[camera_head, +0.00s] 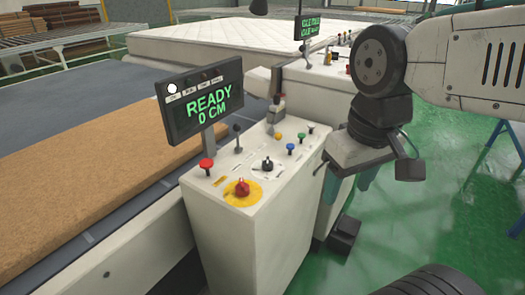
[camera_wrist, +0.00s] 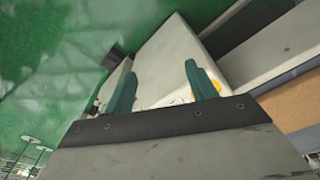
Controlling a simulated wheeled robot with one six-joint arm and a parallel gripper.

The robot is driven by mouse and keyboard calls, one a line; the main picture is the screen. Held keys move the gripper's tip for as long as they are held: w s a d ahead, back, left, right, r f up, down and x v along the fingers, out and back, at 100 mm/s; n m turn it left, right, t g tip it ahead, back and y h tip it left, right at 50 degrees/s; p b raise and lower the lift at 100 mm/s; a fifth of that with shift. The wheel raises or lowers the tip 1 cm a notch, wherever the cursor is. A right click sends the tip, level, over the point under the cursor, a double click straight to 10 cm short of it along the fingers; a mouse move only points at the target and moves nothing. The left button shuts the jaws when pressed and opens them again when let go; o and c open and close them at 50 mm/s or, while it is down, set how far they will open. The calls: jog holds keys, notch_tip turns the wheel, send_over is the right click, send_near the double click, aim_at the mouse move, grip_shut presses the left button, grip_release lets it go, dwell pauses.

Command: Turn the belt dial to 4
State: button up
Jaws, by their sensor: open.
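The control console (camera_head: 240,250) is a white box with a sloped top panel. A black dial (camera_head: 267,165) sits mid-panel on a pale marked plate; its setting is too small to read. A red knob on a yellow disc (camera_head: 241,190) is at the panel's near edge. The screen (camera_head: 207,102) reads "READY 0 CM". My gripper (camera_head: 348,188) hangs to the right of the console, pointing down, apart from the dial and empty. In the wrist view my gripper (camera_wrist: 160,70) has its two teal fingers spread over the console's side; the dial does not show there.
A red button (camera_head: 206,165), a black lever (camera_head: 238,135) and several coloured buttons surround the dial. A brown slab (camera_head: 80,150) lies on the conveyor at left. A white mattress (camera_head: 225,42) and second console stand behind. Green floor (camera_head: 440,200) is open at right.

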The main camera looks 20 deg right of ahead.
jog(key=w+a+n, duration=0.1)
jog(key=w+n, duration=0.5)
jog(key=w, duration=0.9)
jog(key=n+g, duration=0.1)
jog(key=n, duration=0.5)
send_over(267, 160)
notch_tip(267, 160, down, 7)
jog(key=shift+d, duration=0.1)
jog(key=shift+w+f, duration=0.1)
jog(key=shift+f, duration=0.2)
notch_tip(267, 160, down, 7)
jog(key=shift+f, duration=0.15)
jog(key=c, duration=1)
